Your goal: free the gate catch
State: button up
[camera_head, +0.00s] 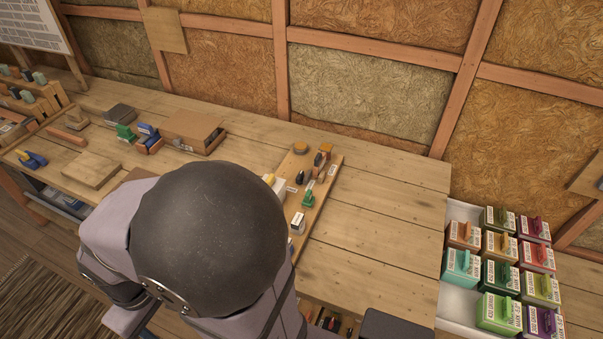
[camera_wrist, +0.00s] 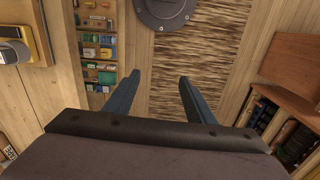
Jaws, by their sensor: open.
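My gripper (camera_wrist: 158,79) shows in the wrist view with its two dark fingers apart and nothing between them. In the head view my own arm hides it. I cannot tell for sure which thing is the gate catch. A narrow wooden board (camera_head: 318,205) on the bench carries small fittings: an orange round piece (camera_head: 300,147), a green piece (camera_head: 308,198) and a white block (camera_head: 298,222). A yellow and white piece beside it is partly hidden by my arm. In the wrist view a yellow and grey fitting (camera_wrist: 38,32) is cut off at the left edge.
The wooden bench (camera_head: 390,215) is bare right of the board. A white tray (camera_head: 452,235) of colourful boxes stands at the far right. A cardboard box (camera_head: 190,130) and small tools lie at the back left. Beneath the fingers a striped mat (camera_wrist: 185,62) shows in the wrist view.

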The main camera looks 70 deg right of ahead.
jog(key=w+d+r+m+g+h+p, duration=0.1)
jog(key=w+d+r+m, duration=0.1)
jog(key=w+d+m, duration=0.6)
jog(key=w+d+r+m, duration=0.3)
jog(key=w+d+m, duration=0.15)
jog(key=d, duration=0.55)
jog(key=d+m+g, duration=0.2)
jog(key=d+m, duration=0.7)
jog(key=d, duration=0.7)
jog(key=m+g+y+p, duration=0.1)
jog(key=m+g+p, duration=0.1)
jog(key=m, duration=1.2)
send_near(300, 175)
jog(key=shift+s+d+f, duration=0.1)
jog(key=shift+s+f, duration=0.25)
jog(key=shift+t, duration=0.3)
jog(key=shift+p+x, duration=0.9)
jog(key=shift+x, duration=2.7)
